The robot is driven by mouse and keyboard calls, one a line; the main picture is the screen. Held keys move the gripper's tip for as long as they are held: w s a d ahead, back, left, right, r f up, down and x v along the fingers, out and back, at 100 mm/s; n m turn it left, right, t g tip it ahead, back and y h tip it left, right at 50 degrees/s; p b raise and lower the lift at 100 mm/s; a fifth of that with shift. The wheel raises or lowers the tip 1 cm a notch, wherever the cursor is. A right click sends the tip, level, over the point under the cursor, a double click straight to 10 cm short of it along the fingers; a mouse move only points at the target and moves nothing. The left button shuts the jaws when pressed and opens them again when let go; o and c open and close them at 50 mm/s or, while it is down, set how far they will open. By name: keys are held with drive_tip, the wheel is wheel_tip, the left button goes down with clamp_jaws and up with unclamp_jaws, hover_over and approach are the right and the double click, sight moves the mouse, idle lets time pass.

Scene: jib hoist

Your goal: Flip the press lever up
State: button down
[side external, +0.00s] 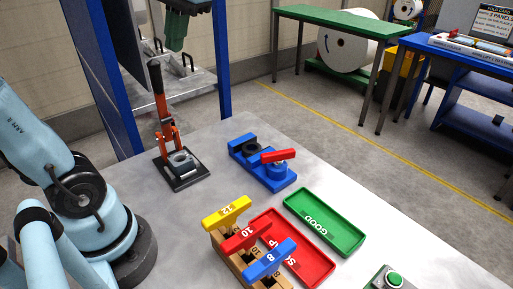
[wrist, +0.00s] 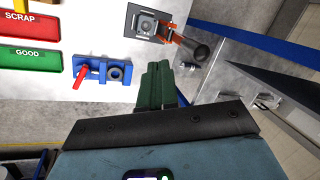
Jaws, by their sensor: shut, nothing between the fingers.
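The small press (side external: 181,167) stands at the back left of the metal table on a dark base plate. Its orange lever (side external: 161,107) stands nearly upright from the press and ends in a black grip (side external: 155,77). In the wrist view the press (wrist: 149,25) is at the top, with the lever's black grip (wrist: 199,50) pointing right. My gripper (side external: 174,48) has green fingers, shut and empty, pointing down at the top of the side view, above and apart from the lever. In the wrist view my gripper (wrist: 158,66) hangs below the press.
A blue fixture (side external: 262,165) with a red handle (side external: 278,155) sits right of the press. Green GOOD (side external: 325,222) and red SCRAP (side external: 309,258) trays and a wooden gauge stand (side external: 228,250) lie nearer. A blue post (side external: 221,60) rises behind the press.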

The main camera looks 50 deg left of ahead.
sight(158, 62)
drive_tip(key=s+a+f+m+t+y, duration=0.1)
drive_tip(key=a+f+m, duration=0.1)
drive_tip(key=a+f, duration=0.4)
drive_tip(key=shift+s+f+m+y, duration=0.15)
drive_tip(key=shift+f+m+y, duration=0.25)
drive_tip(key=shift+f, duration=0.75)
drive_tip(key=a, duration=0.2)
drive_tip(key=shift+a+r, duration=0.25)
drive_tip(key=shift+a, duration=0.05)
drive_tip(key=shift+a+h, duration=0.6)
drive_tip(key=shift+a, duration=0.15)
drive_tip(key=shift+a+r, duration=0.1)
drive_tip(key=shift+a, duration=0.75)
